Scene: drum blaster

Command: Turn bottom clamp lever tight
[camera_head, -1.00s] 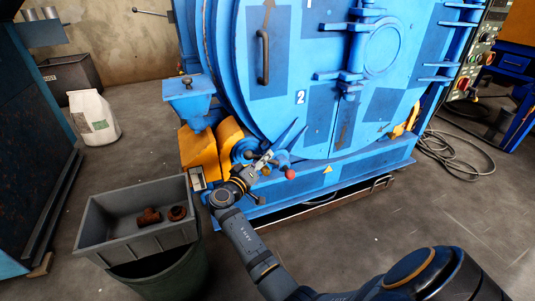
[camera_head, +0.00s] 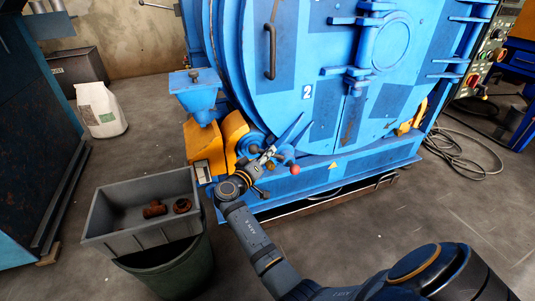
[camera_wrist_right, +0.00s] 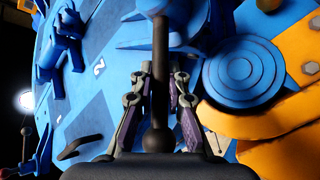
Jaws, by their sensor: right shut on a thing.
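The blue drum blaster (camera_head: 330,110) fills the upper middle of the head view, with a big round door marked 2. My right gripper (camera_head: 267,157) is at the door's lower left edge, among the blue clamp parts. In the right wrist view my right gripper (camera_wrist_right: 158,108) has a finger on each side of a black lever (camera_wrist_right: 160,65) with a rounded end. It is shut on this lever, which runs up the picture to a blue part. In the head view the arm and gripper largely hide the lever. My left gripper is not in view.
A red ball knob (camera_head: 295,169) sits just right of the gripper. Yellow blocks (camera_head: 232,133) and a blue hopper (camera_head: 196,93) stand to its left. A grey bin (camera_head: 118,239) with rusty parts is at the lower left. The floor at right is open, with a coiled cable (camera_head: 462,155).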

